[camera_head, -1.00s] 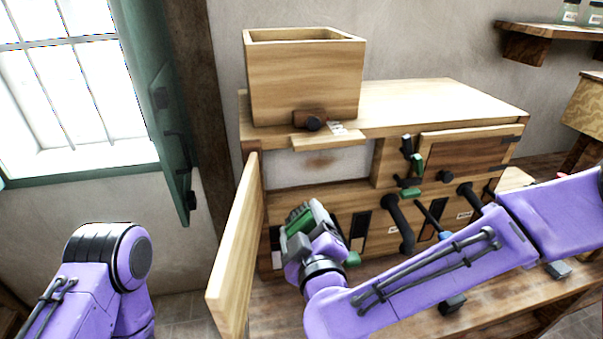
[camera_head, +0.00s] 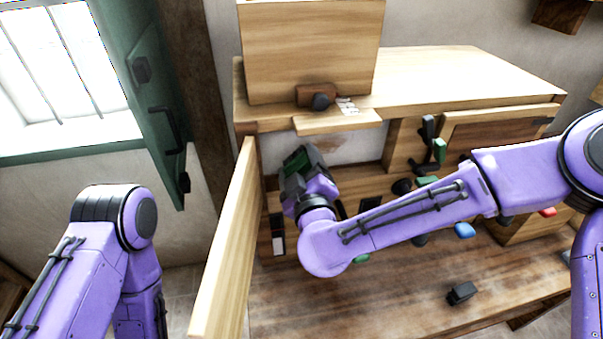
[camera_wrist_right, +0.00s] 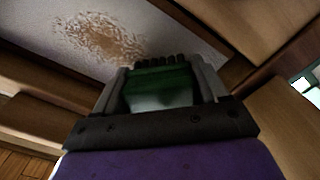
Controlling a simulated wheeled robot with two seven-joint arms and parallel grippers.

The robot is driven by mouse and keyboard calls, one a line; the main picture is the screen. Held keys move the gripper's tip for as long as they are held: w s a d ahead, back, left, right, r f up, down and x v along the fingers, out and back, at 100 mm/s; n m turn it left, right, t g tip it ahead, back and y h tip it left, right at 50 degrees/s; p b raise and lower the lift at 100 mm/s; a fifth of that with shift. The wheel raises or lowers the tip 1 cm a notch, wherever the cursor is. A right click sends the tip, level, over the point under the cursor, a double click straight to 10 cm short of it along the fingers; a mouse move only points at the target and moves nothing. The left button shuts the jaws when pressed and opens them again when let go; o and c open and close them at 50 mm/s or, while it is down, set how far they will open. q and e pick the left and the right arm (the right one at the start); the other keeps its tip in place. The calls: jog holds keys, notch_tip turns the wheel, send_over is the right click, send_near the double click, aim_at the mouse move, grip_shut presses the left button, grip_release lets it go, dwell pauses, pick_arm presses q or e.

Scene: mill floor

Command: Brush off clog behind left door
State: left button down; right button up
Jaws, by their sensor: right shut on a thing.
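The left door (camera_head: 226,250), a pale wooden panel, stands swung open at the front left of the wooden machine. Behind it is a white panel (camera_head: 352,147) in an opening. In the right wrist view the clog (camera_wrist_right: 98,36) is a speckled brown patch on this pale panel, ahead and to the left of my fingers. My right gripper (camera_head: 300,168) is at the opening, shut on a green brush (camera_wrist_right: 160,78) with dark tips. The brush appears just short of the patch; contact cannot be told. In the head view my gripper covers part of the panel. My left gripper is out of view.
A wooden hopper box (camera_head: 312,50) stands on the machine above the opening, with a ledge (camera_head: 337,122) below it. Handles and levers (camera_head: 434,140) are on the right. A green shutter (camera_head: 140,90) is at the left. A dark block (camera_head: 461,293) lies on the bench (camera_head: 390,300).

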jog(key=shift+s+r, duration=0.3)
jog(key=shift+s, duration=0.25)
jog(key=shift+w+f, duration=0.15)
jog(key=shift+w, duration=0.15)
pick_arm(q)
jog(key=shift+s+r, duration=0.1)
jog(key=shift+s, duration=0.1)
pick_arm(e)
jog(key=shift+w+a, duration=0.1)
jog(key=shift+w, duration=0.05)
jog(key=shift+w, duration=0.1)
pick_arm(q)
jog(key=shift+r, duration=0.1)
pick_arm(e)
jog(key=shift+w, duration=0.3)
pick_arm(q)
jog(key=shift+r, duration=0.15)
pick_arm(e)
jog(key=shift+w+a, duration=0.15)
jog(key=shift+w, duration=0.35)
